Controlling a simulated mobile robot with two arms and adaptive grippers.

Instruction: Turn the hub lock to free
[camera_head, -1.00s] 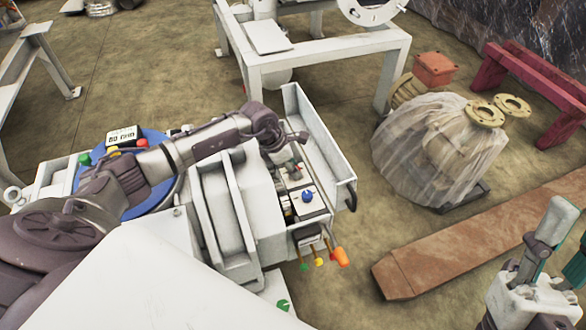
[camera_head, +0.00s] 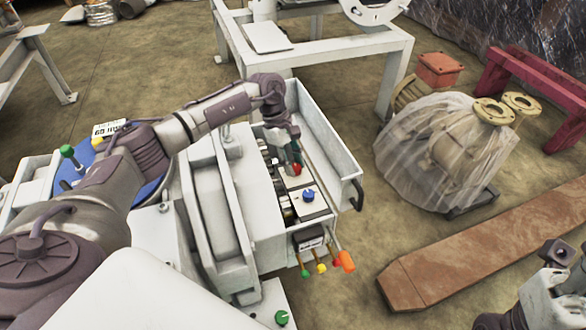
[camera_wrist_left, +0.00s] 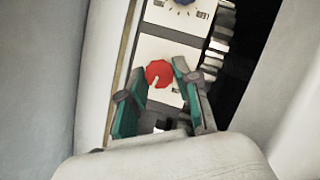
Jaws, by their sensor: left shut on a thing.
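A red round knob with a pale pointer mark (camera_wrist_left: 158,73) sits on a white panel, which I take for the hub lock; it also shows in the head view (camera_head: 296,169). My left gripper (camera_wrist_left: 161,72) has its teal-padded fingers on both sides of the knob and is shut on it. In the head view the left gripper (camera_head: 296,155) reaches down into the machine's open tray from above. A blue knob (camera_head: 308,196) is on the panel beside it. The red knob's label cannot be read. My right gripper (camera_head: 556,270) shows only partly at the lower right; its fingers are unclear.
A raised white tray wall (camera_head: 325,140) stands close behind the gripper. Colored levers (camera_head: 325,265) stick out at the machine's front. A white housing (camera_head: 215,200) lies left of the panel. A wrapped machine (camera_head: 445,150) and a rusty beam (camera_head: 480,240) stand on the floor at right.

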